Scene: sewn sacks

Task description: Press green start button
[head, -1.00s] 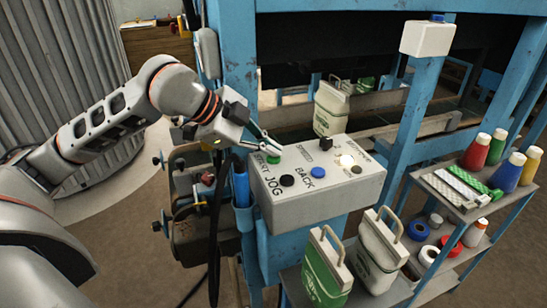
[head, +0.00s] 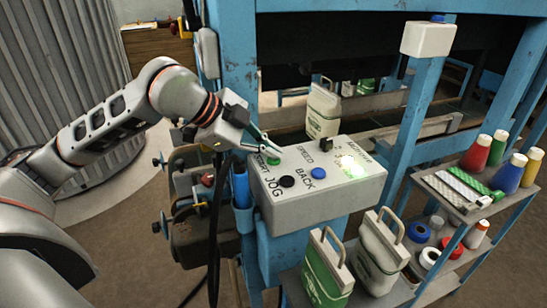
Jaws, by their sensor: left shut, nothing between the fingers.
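The grey control box (head: 330,193) stands on the blue frame, its sloped top lettered START, JOG, BACK and SPEED. The green start button (head: 273,159) is at the left of the top, partly covered by my fingers. My left gripper (head: 266,149) is shut and empty, its fingertips at the green button. I cannot tell whether they press it down. A black button (head: 287,181) and a blue button (head: 318,173) sit nearer the front. A lit lamp area glows white and green on the right of the panel. My right gripper is not in view.
A white and green sack (head: 322,110) stands behind the box in the machine. Two more sacks (head: 380,250) (head: 327,268) stand below in front. A shelf cart (head: 449,205) with coloured thread cones is at the right. A blue post (head: 407,130) rises right of the box.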

